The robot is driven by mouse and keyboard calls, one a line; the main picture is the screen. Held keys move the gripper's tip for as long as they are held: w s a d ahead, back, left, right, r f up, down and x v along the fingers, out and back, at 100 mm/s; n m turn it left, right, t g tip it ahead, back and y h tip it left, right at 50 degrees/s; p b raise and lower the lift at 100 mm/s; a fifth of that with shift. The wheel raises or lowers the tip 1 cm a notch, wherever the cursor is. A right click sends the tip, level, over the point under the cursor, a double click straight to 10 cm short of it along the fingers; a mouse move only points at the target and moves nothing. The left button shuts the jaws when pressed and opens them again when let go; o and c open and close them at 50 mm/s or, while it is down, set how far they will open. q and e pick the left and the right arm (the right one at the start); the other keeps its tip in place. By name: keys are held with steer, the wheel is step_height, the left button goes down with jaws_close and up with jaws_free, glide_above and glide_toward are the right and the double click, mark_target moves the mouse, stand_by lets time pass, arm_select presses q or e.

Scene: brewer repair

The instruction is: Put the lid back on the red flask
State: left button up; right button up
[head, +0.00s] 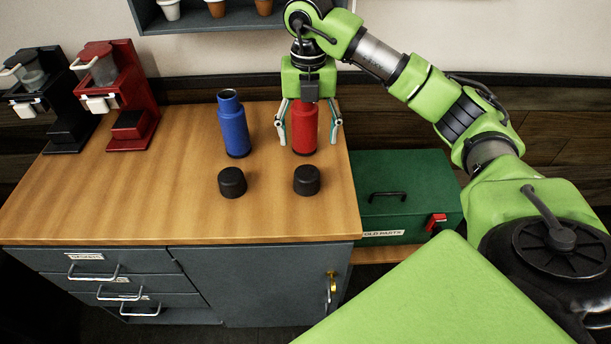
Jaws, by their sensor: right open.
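The red flask (304,128) stands upright on the wooden counter, near its right edge. My right gripper (308,138) is open above and around it, with one finger on each side of the flask. The gripper's palm hides the flask's top. A black lid (307,180) lies on the counter in front of the red flask. A second black lid (232,182) lies in front of the blue flask (233,125), which stands upright to the left with its neck uncovered. My left gripper is not in view.
A black brewer (50,95) and a red brewer (117,95) stand at the counter's back left. A green box (405,190) labelled "OLD PARTS" sits lower, right of the counter. A shelf with small pots (215,8) hangs above. The counter's front left (110,205) is clear.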

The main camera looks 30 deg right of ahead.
mark_target(307, 172)
step_height(307, 172, down, 8)
steer(key=shift+r+p, duration=0.2)
steer(key=shift+p, duration=0.8)
steer(key=shift+a+f, duration=0.1)
steer(key=shift+f, duration=0.45)
steer(key=shift+f, duration=0.1)
step_height(307, 172, down, 4)
steer(key=p, duration=0.2)
steer(key=shift+f+p, duration=0.15)
steer(key=shift+p, duration=0.25)
steer(key=shift+f, duration=0.35)
